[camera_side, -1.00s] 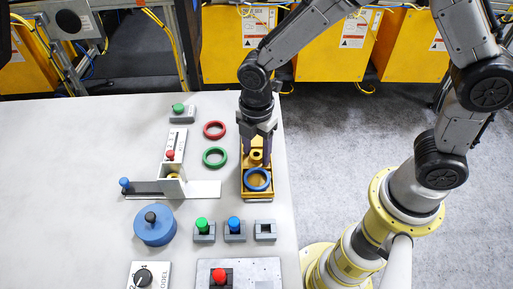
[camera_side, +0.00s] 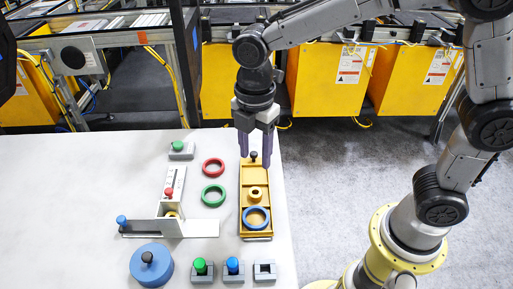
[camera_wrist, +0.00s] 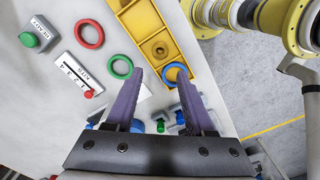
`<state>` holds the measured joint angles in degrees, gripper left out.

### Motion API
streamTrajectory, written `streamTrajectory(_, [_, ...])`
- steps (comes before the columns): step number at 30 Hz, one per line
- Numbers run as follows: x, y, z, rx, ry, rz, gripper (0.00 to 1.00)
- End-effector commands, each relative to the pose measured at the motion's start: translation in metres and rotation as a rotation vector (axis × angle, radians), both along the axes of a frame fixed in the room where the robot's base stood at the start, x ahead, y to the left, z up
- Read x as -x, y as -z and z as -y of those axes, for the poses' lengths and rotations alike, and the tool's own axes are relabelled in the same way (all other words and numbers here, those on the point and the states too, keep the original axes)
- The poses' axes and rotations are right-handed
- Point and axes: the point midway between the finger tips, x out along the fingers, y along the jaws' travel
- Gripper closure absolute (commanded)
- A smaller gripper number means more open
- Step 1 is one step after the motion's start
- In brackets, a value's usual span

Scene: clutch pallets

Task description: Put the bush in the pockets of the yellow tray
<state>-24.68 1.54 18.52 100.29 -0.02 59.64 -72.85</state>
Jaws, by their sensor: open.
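The yellow tray (camera_side: 245,172) lies along the right part of the table. The yellow bush (camera_side: 255,193), a short flanged piece with a hole, stands upright in the middle pocket. It also shows in the wrist view (camera_wrist: 160,49). A blue ring (camera_side: 256,229) lies at the near pocket; my finger partly covers it in the wrist view. My gripper (camera_side: 255,160) is open and empty above the far end of the tray, apart from the bush. A small black knob shows at that end, between the fingers.
A red ring (camera_side: 213,168) and a green ring (camera_side: 213,195) lie left of the tray. A slide fixture (camera_side: 172,212), a blue round piece (camera_side: 151,264) and grey blocks with green and blue knobs stand nearby. The table's right edge is close to the tray.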

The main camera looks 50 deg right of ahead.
Motion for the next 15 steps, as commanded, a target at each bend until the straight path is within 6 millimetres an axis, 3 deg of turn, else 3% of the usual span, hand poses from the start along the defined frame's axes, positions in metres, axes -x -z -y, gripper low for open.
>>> streamTrajectory(8, [0.002, -0.010, 0.004, -0.004, 0.031, 0.010, 0.46])
streamTrajectory(11, [0.011, -0.025, 0.022, -0.023, 0.161, 0.046, 0.46])
streamTrajectory(15, [0.042, -0.055, 0.066, -0.086, 0.525, 0.140, 0.46])
